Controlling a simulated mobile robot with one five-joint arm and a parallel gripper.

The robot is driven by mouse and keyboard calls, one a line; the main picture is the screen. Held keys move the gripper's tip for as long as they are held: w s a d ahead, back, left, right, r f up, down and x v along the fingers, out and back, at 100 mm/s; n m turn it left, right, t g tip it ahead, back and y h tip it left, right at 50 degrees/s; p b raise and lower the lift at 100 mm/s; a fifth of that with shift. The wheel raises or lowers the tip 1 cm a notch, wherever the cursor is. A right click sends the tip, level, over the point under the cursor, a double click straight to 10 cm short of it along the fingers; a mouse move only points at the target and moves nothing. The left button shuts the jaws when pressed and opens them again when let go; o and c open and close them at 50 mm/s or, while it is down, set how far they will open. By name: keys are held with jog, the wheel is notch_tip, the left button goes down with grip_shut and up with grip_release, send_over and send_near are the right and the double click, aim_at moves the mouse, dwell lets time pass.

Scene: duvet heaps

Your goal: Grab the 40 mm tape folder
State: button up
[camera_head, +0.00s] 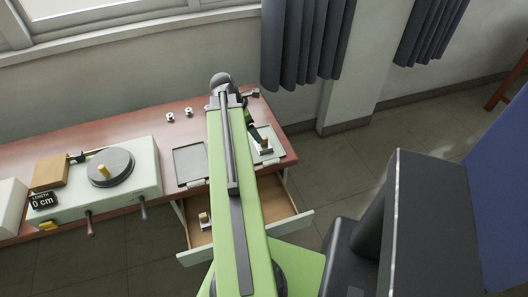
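No size marking is readable, so I cannot tell which piece is the 40 mm tape folder. A small pale piece with a brown part (265,147) sits on the right-hand plate on the table. Another small pale and brown piece (204,219) lies in the open drawer. Two small white and dark pieces, one on the left (170,117) and one on the right (188,111), stand at the table's back. My green arm reaches over the table. A dark part at its far end, probably my gripper (255,134), is just above left of the right-hand plate's piece. Its fingers are unclear.
The brown table (110,122) holds a pale machine (140,187) with a round dial, handles and a "LENGTH 0 cm" display (42,200). An empty grey tray (188,164) lies left of my arm. The open drawer (285,222) juts out below. Grey curtains (305,45) hang behind.

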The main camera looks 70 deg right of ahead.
jog(key=b, duration=0.3)
send_over(258, 148)
jog(key=f, duration=0.4)
jog(key=shift+w+a+f, duration=0.15)
jog(key=shift+w+f, duration=0.05)
jog(key=shift+f, duration=0.05)
jog(key=shift+s+f, duration=0.15)
jog(key=shift+s, duration=0.05)
jog(key=b+x, duration=0.5)
jog(key=shift+d+f, duration=0.15)
jog(key=shift+d, duration=0.1)
jog(key=shift+r, duration=0.2)
jog(key=c, duration=1.4)
